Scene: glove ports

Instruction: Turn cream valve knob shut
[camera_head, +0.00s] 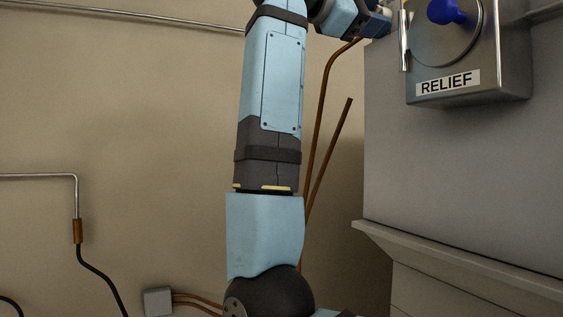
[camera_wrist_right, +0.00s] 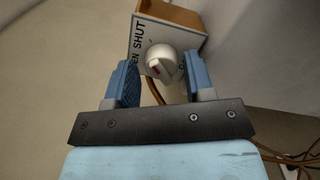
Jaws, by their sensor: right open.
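The box has a white face lettered "SHUT" and "EN", the start of the second word being hidden. My right gripper (camera_wrist_right: 160,66) is open, one blue finger on each side of the knob. I cannot tell whether either finger touches it. In the head view, part of the right gripper (camera_head: 377,22) shows at the top. The cream knob cannot be made out there. My left gripper is not in view.
A metal box labelled "RELIEF" (camera_head: 468,93) with a blue knob (camera_head: 446,11) is close to the right of my right gripper. A grey cabinet (camera_head: 450,165) is below it. Copper pipes (camera_head: 325,165) run behind my arm. The beige wall (camera_head: 120,110) at left has thin pipes.

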